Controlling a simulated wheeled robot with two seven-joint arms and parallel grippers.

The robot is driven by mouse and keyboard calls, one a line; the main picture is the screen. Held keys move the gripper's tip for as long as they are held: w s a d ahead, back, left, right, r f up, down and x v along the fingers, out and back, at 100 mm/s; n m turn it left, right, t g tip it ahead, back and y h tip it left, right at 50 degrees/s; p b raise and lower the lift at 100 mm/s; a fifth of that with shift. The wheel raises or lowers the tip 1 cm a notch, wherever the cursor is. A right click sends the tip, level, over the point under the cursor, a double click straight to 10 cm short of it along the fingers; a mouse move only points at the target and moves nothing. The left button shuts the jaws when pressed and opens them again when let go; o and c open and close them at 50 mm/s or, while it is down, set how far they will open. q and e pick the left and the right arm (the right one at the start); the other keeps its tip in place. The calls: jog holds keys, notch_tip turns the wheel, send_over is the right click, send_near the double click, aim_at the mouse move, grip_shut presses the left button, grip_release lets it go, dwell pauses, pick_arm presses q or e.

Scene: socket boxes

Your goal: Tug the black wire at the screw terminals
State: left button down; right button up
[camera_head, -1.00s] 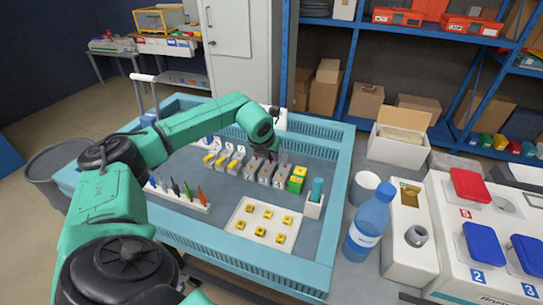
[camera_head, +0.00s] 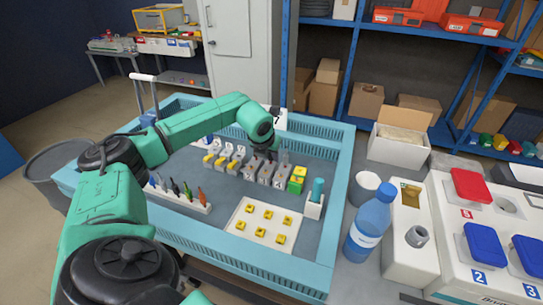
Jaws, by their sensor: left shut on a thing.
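A row of small grey socket boxes (camera_head: 265,172) stands in the middle of the blue-rimmed tray (camera_head: 233,252). My left gripper (camera_head: 262,153) reaches down from the green arm onto the back of this row, among the grey boxes. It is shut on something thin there. The black wire and the screw terminals are too small and too covered by the gripper to make out. My right gripper is not in view.
A white plate with yellow pieces (camera_head: 242,224) lies in front of the boxes. A rack of screwdrivers (camera_head: 197,205) is at left.

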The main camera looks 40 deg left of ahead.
pick_arm(q)
jog(key=shift+w+d+r, duration=0.1)
jog(key=shift+d, duration=0.05)
dwell(0.4)
jog(key=c, duration=0.7)
grip_release()
jog(key=shift+d, duration=0.1)
jog(key=o, duration=0.4)
notch_tip(320, 180, up, 8)
jog(key=p, duration=0.4)
jog(key=shift+f+p, duration=0.25)
jog(key=shift+p, duration=0.05)
jog(key=shift+f, duration=0.1)
